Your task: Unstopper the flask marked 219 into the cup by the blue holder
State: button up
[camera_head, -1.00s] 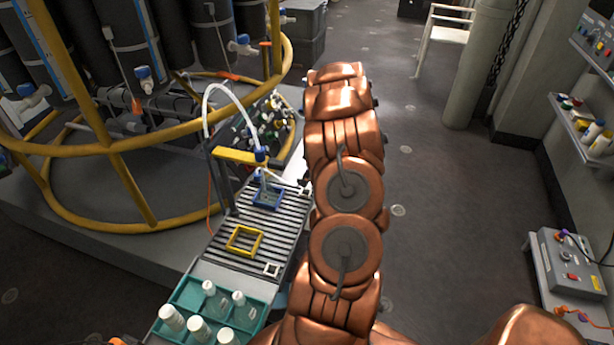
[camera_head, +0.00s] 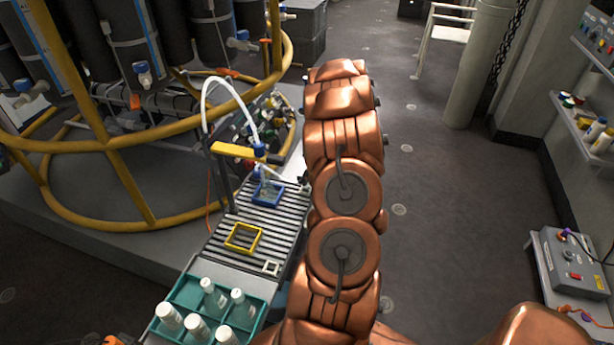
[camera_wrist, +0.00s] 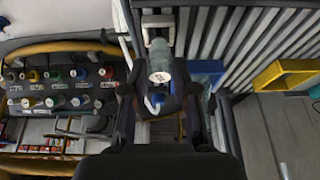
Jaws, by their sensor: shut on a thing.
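In the wrist view my gripper (camera_wrist: 160,92) is shut on a pale, round-ended piece (camera_wrist: 160,76), which looks like the stopper. Its faint mark is too small to read. The blue holder (camera_wrist: 207,67) shows beside the right finger, partly hidden. In the head view the blue holder (camera_head: 267,195) sits on the slatted rack, with a clear flask (camera_head: 264,184) standing in it. My arm hides my gripper there. A pale square thing (camera_wrist: 157,19) at the top of the wrist view may be the cup. I cannot read 219 anywhere.
A yellow holder (camera_head: 244,238) and a small white square (camera_head: 271,268) are on the near slats. A teal crate (camera_head: 178,299) holds several white-capped flasks. Yellow tube framing (camera_head: 128,225) stands left.

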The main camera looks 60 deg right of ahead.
jog(key=shift+f+b, duration=0.35)
jog(key=shift+b, duration=0.05)
jog(key=shift+f+b, duration=0.65)
jog(key=shift+b, duration=0.1)
jog(key=shift+f+b, duration=0.25)
jog(key=shift+b, duration=0.5)
jog(key=shift+r, duration=0.1)
jog(key=o, duration=0.9)
jog(key=shift+o, duration=0.2)
jog(key=o, duration=0.6)
jog(key=shift+c, duration=0.2)
jog(key=shift+r, duration=0.1)
jog(key=shift+r+b, duration=0.55)
jog(key=shift+r, duration=2.35)
